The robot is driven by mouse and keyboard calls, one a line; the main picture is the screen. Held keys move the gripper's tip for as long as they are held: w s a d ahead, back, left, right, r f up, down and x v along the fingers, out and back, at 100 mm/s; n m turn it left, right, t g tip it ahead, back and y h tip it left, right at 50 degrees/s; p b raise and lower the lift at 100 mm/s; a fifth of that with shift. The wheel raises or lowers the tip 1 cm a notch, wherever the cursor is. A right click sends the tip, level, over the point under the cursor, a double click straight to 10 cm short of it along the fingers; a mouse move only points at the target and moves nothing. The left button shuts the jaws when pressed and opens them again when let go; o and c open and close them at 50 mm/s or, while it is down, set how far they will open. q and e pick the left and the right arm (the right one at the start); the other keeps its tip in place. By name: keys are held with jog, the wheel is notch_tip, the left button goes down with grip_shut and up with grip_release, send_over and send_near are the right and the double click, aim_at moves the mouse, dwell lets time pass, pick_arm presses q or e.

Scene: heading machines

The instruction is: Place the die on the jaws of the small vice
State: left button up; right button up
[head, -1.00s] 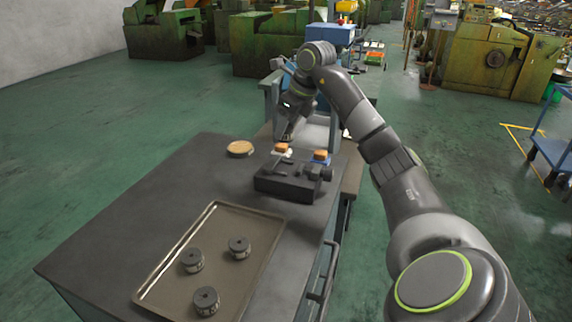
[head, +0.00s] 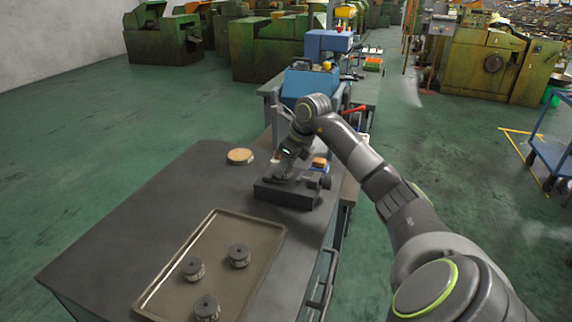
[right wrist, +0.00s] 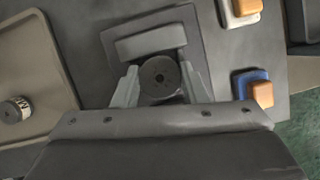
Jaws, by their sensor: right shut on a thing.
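The small vice (head: 287,194) is a dark block near the far right part of the bench top. My right gripper (head: 281,175) points down right over it. In the right wrist view the right gripper (right wrist: 160,84) is shut on a dark round die (right wrist: 160,74) with a central hole, one finger on each side. The vice (right wrist: 150,42) shows there just beyond the die, its near part hidden by die and fingers. I cannot tell whether the die touches the jaws. My left gripper is not in view.
A shallow tray (head: 157,284) with three dark round dies (head: 239,256) lies nearer on the bench. A tan round disc (head: 240,156) lies beyond the vice. Two orange-topped blocks, one blue-based (right wrist: 260,92) and one white-based (right wrist: 240,10), stand right of the gripper.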

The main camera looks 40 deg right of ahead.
jog(key=o, duration=1.3)
jog(key=shift+f, duration=0.1)
jog(key=shift+c, duration=0.2)
jog(key=shift+r, duration=0.2)
jog(key=b+v, duration=0.1)
jog(key=v, duration=1.1)
jog(key=shift+s+d, duration=0.1)
jog(key=shift+s, duration=0.05)
